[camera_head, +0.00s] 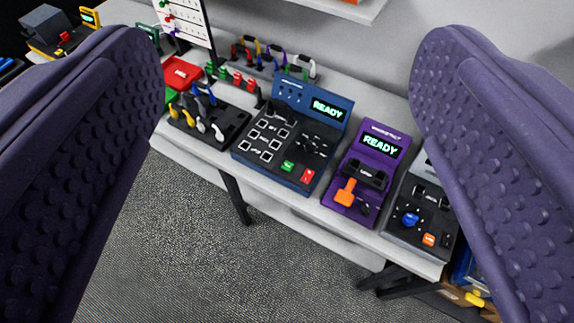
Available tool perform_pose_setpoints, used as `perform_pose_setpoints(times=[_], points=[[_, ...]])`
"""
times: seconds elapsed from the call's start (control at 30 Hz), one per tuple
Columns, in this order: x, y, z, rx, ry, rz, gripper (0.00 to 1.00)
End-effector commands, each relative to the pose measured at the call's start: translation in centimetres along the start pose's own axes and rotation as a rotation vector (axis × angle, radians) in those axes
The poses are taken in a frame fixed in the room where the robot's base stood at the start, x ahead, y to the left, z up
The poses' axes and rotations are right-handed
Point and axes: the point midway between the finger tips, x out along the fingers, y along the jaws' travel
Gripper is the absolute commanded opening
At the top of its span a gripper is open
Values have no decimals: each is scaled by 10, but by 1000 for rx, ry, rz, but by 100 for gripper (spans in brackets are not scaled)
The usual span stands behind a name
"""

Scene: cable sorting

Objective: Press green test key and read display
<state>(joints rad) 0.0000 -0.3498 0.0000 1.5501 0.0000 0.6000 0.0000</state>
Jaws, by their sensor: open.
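The blue tester (262,146) stands on the light grey bench, left of the purple tester. Its green key (288,166) sits on the lower front of its dark panel, with a red key (307,175) to its right. Its display (328,110) at the upper right reads READY in green. My gripper (290,50) is open and empty, with its two purple studded fingers at the left and right of the view. The fingers look well apart from the tester and touch nothing I can see. The right finger hides part of the bench's right end.
A purple tester (368,172) with its own READY display and a dark grey device (421,217) stand to the right. A black tray (210,122) with coloured plugs and a red box (182,73) are at left. A shelf edge (345,8) overhangs behind. Carpet in front is clear.

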Motion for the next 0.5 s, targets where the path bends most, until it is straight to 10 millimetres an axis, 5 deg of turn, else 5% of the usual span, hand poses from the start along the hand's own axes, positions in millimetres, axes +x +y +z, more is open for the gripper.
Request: perform_pose_setpoints(times=[0.07, 0.4, 0.5], points=[[0, 0, 0, 0, 0, 0, 78], [0, 0, 0, 0, 0, 0, 0], [0, 0, 0, 0, 0, 0, 0]])
